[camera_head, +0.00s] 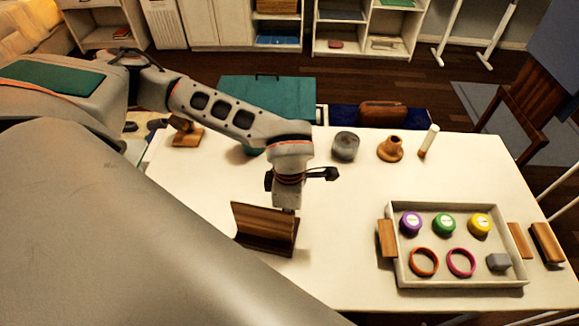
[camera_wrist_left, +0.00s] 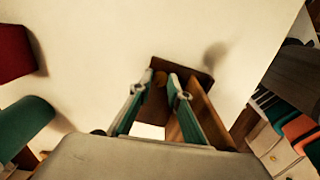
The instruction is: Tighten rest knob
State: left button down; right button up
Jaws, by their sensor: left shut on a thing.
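A brown wooden rest (camera_head: 258,226) with an upright plate and a flat base stands on the white table, left of the tray. My left gripper (camera_head: 286,205) reaches down at the rest; the upright plate and the arm hide much of its fingers in the head view. In the left wrist view, the two fingers of my left gripper (camera_wrist_left: 161,82) point at the rest (camera_wrist_left: 196,82) and close around a small brown knob (camera_wrist_left: 160,77) beside the plate. The knob is mostly hidden between the fingertips. My right gripper is in neither view.
A white tray (camera_head: 460,290) with coloured caps, rings and a grey block stands at the right. A grey jar (camera_head: 345,147), a wooden piece (camera_head: 390,151) and a white cylinder (camera_head: 429,139) stand at the back. Another wooden stand (camera_head: 186,138) is at the left. The table centre is clear.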

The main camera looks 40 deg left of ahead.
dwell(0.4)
pick_arm(q)
jog(key=c, duration=1.9)
grip_release()
notch_tip(320, 180, up, 12)
